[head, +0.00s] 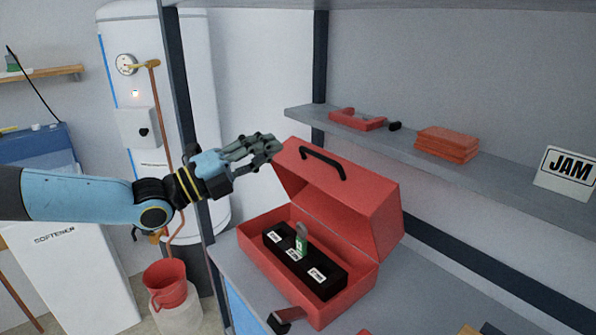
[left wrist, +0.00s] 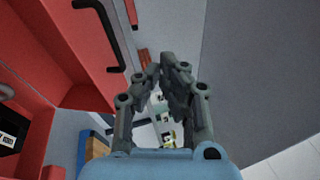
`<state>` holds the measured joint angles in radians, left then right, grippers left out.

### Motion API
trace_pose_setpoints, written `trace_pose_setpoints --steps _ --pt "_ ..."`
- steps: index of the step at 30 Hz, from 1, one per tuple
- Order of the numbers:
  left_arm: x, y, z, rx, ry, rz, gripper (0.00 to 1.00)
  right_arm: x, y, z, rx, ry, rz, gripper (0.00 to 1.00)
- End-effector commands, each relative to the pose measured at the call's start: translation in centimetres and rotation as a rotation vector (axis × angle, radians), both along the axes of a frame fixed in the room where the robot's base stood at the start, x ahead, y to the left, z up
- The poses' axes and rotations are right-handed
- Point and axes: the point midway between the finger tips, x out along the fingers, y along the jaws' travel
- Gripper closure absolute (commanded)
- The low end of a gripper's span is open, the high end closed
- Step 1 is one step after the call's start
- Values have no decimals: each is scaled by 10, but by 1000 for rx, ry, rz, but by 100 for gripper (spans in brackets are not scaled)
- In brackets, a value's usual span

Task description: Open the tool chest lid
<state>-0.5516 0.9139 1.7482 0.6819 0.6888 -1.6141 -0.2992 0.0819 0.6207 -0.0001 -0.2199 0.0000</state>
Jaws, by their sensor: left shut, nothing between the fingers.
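The red tool chest (head: 252,256) stands on the grey bench with its lid (head: 359,200) raised and tilted back, and its black handle (head: 323,161) on the lid's upper face. Inside is a black tray (head: 318,285) with white labels and a small green-and-grey item (head: 301,240). My left gripper (head: 276,146) is shut and empty, at the lid's upper left edge; I cannot tell whether it touches. In the left wrist view the fingers (left wrist: 168,75) are close together, with the lid (left wrist: 60,45) and handle (left wrist: 100,30) to their left. My right gripper is not in view.
A grey shelf (head: 400,146) behind the chest holds a red tool (head: 357,120), red bricks (head: 447,144) and a JAM sign (head: 567,167). A dark post (head: 183,110) stands behind my left arm. A red bucket (head: 166,285) is at lower left.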

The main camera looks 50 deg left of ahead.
Motion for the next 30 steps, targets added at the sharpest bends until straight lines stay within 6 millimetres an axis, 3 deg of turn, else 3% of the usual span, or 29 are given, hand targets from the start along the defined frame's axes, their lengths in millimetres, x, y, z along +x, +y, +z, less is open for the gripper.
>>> trace_pose_setpoints --steps 1,3,6,11,24,30 --pt "-19 -4 -39 -68 7 64 100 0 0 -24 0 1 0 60" --pt "-35 -7 -63 -147 27 113 100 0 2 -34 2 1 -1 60" --pt "-46 -10 -80 -182 52 133 100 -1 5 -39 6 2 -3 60" --pt "-35 -11 -76 -181 55 133 100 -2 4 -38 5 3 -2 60" --pt "53 -18 -58 -180 55 132 100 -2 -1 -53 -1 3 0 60" --pt "78 -20 -53 -180 57 131 100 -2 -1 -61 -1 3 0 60"
